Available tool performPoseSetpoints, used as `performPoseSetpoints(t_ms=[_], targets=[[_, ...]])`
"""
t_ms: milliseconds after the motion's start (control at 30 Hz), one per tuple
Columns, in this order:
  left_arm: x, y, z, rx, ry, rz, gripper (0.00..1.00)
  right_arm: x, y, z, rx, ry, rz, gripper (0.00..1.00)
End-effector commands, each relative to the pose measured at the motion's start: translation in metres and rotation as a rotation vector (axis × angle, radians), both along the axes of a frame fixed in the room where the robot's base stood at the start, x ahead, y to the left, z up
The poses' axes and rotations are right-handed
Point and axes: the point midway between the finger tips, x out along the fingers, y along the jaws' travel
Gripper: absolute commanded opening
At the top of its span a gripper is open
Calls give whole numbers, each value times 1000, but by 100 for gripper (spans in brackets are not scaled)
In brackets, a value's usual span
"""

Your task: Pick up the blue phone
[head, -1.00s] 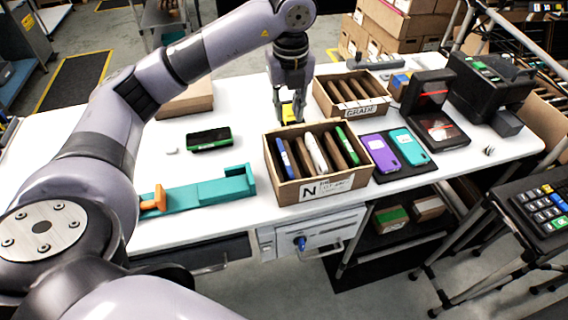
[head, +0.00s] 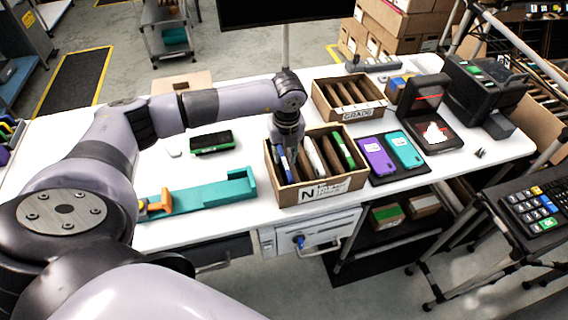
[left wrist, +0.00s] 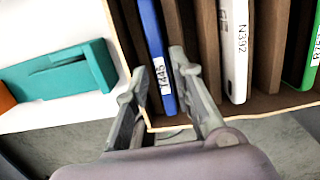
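The blue phone (left wrist: 157,52) stands on edge in the leftmost slot of the open carton marked N (head: 330,191), with a white label on it. In the head view the phone (head: 284,165) shows only in part beside the gripper. My left gripper (left wrist: 160,72) points down at the carton. Its two fingers are apart, one on each side of the blue phone; I cannot tell whether they touch it. My right gripper is not in view.
The carton also holds a white phone (left wrist: 235,50), a green one (left wrist: 312,50) and brown dividers. A teal fixture (head: 205,193) and a dark green-edged phone (head: 211,142) lie to the left. A purple phone (head: 377,157) and a teal phone (head: 406,151) lie to the right.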

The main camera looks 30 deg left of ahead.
Motion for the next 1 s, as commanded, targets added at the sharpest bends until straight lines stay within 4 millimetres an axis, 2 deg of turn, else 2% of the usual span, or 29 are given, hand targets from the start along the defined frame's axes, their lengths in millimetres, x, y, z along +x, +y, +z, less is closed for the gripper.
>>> performPoseSetpoints(t_ms=[33,133,267,467,800,1000], targets=[[-1,0,-3,0,5,-1,22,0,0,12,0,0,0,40],[1,2,-18,0,4,0,22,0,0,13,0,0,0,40],[2,2,-27,-1,1,-1,22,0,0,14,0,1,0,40],[2,2,-28,0,0,-1,22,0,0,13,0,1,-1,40],[2,2,-27,0,0,-1,0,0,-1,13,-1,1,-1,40],[3,2,-26,-1,-1,-1,0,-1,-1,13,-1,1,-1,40]])
